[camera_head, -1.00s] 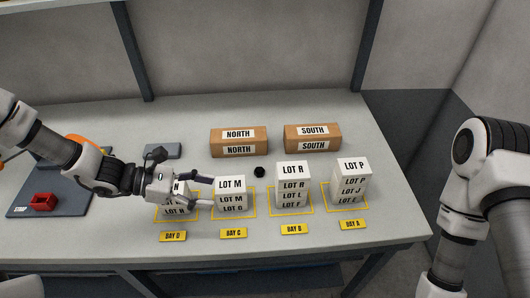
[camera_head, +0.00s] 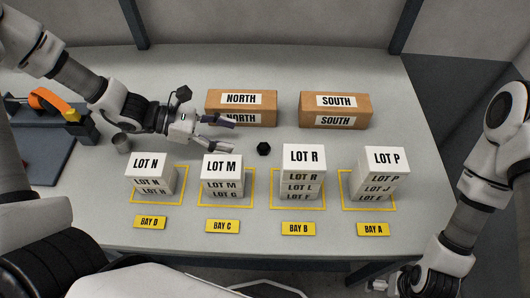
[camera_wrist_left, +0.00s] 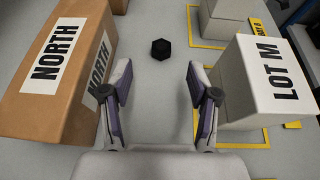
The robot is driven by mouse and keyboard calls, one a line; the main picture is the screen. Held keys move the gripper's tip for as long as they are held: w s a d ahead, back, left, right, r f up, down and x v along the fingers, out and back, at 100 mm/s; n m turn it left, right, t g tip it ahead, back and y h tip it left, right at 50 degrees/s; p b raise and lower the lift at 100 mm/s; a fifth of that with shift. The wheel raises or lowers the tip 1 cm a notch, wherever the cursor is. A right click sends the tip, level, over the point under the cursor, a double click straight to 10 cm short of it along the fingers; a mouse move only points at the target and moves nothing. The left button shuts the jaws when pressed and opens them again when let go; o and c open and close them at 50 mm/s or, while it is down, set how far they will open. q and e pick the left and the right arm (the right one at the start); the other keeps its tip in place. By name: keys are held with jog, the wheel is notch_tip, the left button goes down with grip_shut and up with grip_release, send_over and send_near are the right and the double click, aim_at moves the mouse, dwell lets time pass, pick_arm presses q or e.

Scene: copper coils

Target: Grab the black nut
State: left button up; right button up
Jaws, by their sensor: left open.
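The black nut (camera_head: 264,149) lies on the grey table between the cardboard boxes and the front row of white stacks. It also shows in the left wrist view (camera_wrist_left: 161,49), beyond my fingertips and roughly centred between them. My left gripper (camera_head: 232,135) is open and empty, to the left of the nut and apart from it, with its fingers pointing toward it. The left wrist view shows its two fingers (camera_wrist_left: 160,82) spread wide. My right arm stands at the right edge of the head view; its gripper (camera_head: 385,286) is only partly visible at the bottom.
The NORTH box (camera_head: 241,101) is close beside my left gripper, with the SOUTH box (camera_head: 335,104) to its right. White stacks LOT N (camera_head: 148,162), LOT M (camera_head: 221,166), LOT R (camera_head: 304,157) and LOT P (camera_head: 386,161) stand in front. A grey cylinder (camera_head: 121,143) is near LOT N.

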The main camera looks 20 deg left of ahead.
aim_at(260, 147)
pick_arm(q)
jog(key=shift+w+f+b, duration=0.1)
jog(key=shift+f+b, duration=0.25)
jog(key=shift+f, duration=0.45)
jog(key=shift+d+f, duration=0.1)
jog(key=shift+d, duration=0.1)
jog(key=x, duration=0.7)
jog(key=shift+d+b, duration=0.25)
jog(key=shift+b, duration=0.1)
jog(key=shift+a, duration=0.15)
jog(key=c, duration=0.8)
grip_shut()
pick_arm(e)
notch_tip(260, 147, down, 2)
jog(key=shift+f, duration=0.1)
